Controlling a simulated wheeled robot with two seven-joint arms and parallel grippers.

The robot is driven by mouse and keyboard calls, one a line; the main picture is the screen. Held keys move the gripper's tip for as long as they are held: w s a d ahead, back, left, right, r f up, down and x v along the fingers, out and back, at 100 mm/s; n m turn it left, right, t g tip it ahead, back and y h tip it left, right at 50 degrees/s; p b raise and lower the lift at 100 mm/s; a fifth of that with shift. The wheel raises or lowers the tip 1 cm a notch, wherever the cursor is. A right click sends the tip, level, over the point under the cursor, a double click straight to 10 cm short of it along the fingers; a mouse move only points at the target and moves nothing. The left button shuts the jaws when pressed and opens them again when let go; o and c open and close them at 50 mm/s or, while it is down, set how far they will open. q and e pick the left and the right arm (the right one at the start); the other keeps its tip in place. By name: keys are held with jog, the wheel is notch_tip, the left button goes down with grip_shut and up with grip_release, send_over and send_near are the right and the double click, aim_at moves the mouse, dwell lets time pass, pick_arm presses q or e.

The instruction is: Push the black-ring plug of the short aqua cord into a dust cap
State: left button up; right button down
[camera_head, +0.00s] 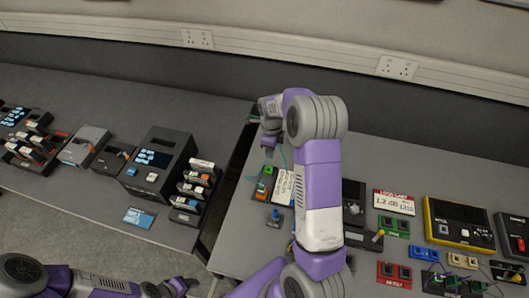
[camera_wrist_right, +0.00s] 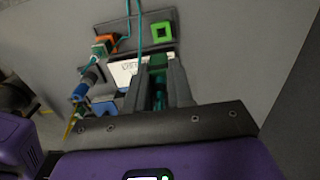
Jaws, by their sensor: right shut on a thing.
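My right gripper (camera_head: 268,143) reaches over the right-hand table; in the right wrist view its two grey fingers (camera_wrist_right: 158,92) are shut on a dark green-teal plug (camera_wrist_right: 157,66). An aqua cord (camera_wrist_right: 140,22) runs up the picture near it; a thin aqua cord also shows beside the gripper in the head view. I cannot make out a black ring. A bright green square socket piece (camera_wrist_right: 162,32) sits on a dark strip beyond the fingers, apart from the plug. An orange piece (camera_wrist_right: 111,38) with a pale plug in it sits to its left. My left gripper (camera_head: 182,287) is at the bottom edge, its jaws unclear.
A white label card (camera_head: 284,187) lies by the strip. A blue-and-black piece (camera_wrist_right: 82,88) stands left in the wrist view. Several coloured socket blocks and a yellow-edged black device (camera_head: 458,224) stand at right. A gap separates the tables; black devices (camera_head: 160,160) fill the left table.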

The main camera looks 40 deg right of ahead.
jog(key=f, duration=0.1)
jog(key=w+f+b, duration=0.1)
jog(key=f, duration=0.1)
jog(key=shift+w, duration=0.15)
jog(key=shift+s+b, duration=0.3)
jog(key=shift+b, duration=0.05)
notch_tip(320, 180, down, 2)
jog(key=shift+w+a+f+b, duration=0.1)
jog(key=shift+w+b, duration=0.05)
jog(key=shift+b, duration=0.55)
jog(key=shift+f+b, duration=1.2)
jog(key=shift+f, duration=0.45)
pick_arm(q)
notch_tip(320, 180, down, 7)
jog(key=shift+w+r, duration=0.15)
jog(key=shift+w, duration=0.25)
jog(key=shift+f+b, duration=0.3)
pick_arm(e)
jog(key=shift+f, duration=0.8)
pick_arm(q)
jog(key=shift+r, duration=0.1)
